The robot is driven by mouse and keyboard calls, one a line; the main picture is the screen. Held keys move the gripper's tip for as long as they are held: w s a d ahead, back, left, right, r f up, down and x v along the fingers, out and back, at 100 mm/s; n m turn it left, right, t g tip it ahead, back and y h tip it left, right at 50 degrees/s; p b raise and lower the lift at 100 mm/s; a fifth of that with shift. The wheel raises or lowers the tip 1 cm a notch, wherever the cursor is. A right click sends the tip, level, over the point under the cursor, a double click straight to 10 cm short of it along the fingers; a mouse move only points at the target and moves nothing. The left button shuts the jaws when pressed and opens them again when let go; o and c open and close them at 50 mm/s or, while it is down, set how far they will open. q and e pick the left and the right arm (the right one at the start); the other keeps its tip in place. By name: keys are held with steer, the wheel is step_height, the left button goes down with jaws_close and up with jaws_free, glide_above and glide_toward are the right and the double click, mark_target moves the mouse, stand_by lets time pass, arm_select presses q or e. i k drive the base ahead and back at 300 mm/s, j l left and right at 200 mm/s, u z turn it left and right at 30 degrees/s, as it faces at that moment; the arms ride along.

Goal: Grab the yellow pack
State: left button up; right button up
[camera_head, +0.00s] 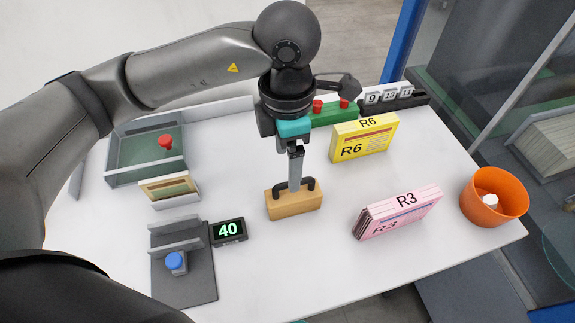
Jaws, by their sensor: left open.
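The yellow pack (364,138), marked R6, stands on the white table right of the middle, in front of a green block. My left gripper (296,168) points down over the wooden block with a dark handle (294,204), to the left of the yellow pack and apart from it. The gripper is open, and nothing is seen held in it. Its fingers show edge-on, near the dark handle; I cannot tell whether they touch it. My right gripper is not in view.
A pink pack (398,212) marked R3 and an orange bowl (494,197) stand at the right. The green block (334,112) with red knobs and a number display (395,97) are at the back. A green tray (146,178), a counter (229,231) and a grey stand (184,283) are left.

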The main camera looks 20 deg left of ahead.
mark_target(350, 140)
steer(key=i+l, duration=0.1)
steer(key=l, duration=0.25)
steer(key=i+l, duration=0.15)
steer(key=l, duration=0.15)
steer(key=i+l, duration=0.1)
steer(key=l, duration=0.25)
steer(key=i+l+u, duration=0.1)
steer(key=l, duration=0.25)
